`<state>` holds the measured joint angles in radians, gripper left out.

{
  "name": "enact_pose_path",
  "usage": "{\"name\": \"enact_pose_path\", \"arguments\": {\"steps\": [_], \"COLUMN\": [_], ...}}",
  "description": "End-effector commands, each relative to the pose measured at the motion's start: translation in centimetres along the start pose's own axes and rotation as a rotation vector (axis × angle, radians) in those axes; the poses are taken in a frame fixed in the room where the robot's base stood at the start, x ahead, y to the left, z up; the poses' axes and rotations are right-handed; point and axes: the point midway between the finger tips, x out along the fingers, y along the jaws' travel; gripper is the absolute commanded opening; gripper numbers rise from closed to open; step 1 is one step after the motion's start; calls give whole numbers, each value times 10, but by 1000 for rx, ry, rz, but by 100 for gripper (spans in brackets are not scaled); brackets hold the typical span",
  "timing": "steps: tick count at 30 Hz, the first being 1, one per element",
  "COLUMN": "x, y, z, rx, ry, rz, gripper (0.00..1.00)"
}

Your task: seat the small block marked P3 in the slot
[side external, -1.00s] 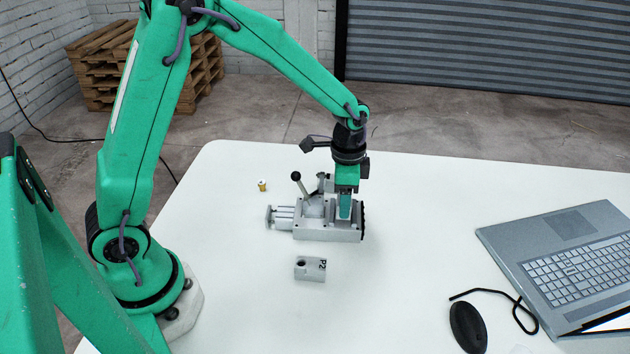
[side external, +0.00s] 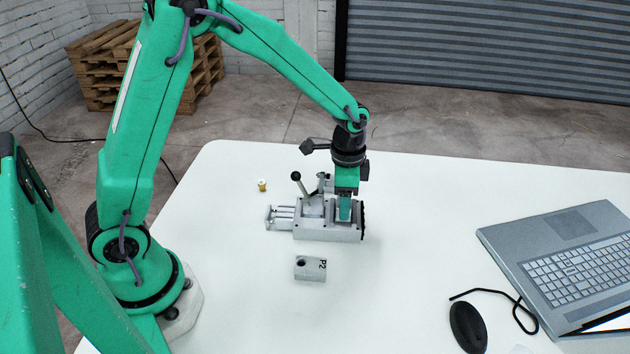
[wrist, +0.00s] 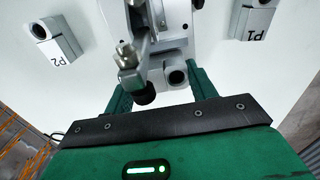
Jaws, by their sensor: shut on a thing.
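My gripper (side external: 344,214) points down at the right end of the grey clamp fixture (side external: 312,231), with its fingertips down at the slot area. In the wrist view the green fingers (wrist: 162,88) are shut on a small grey block (wrist: 176,74) with a round hole in its end. No mark shows on this block; the blocks marked P2 and P1 are elsewhere, so I take it as P3. The fixture's lever and black-tipped clamp (wrist: 140,80) partly cover it. The slot is mostly hidden by my fingers, so I cannot tell how deep the block sits.
The P2 block (side external: 310,269) lies on the white table in front of the fixture. The P1 block (wrist: 254,18) shows at the right in the wrist view. A small brass piece (side external: 262,185) stands behind-left. A laptop (side external: 560,262) and mouse (side external: 468,327) are at right.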

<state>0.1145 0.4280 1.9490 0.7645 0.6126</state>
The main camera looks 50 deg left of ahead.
Motion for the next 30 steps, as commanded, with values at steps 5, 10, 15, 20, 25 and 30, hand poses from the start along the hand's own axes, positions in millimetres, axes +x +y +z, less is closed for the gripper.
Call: {"name": "enact_pose_path", "arguments": {"steps": [5, 10, 15, 20, 25, 30], "x": [3, 4, 5, 5, 5, 5], "y": [0, 0, 0, 0, 0, 0], "z": [0, 0, 0, 0, 0, 0], "rx": [0, 0, 0, 0, 0, 0], "ry": [0, 0, 1, 0, 1, 0], "rz": [0, 0, 0, 0, 0, 0], "gripper": [29, 29, 29, 29, 74, 82]}}
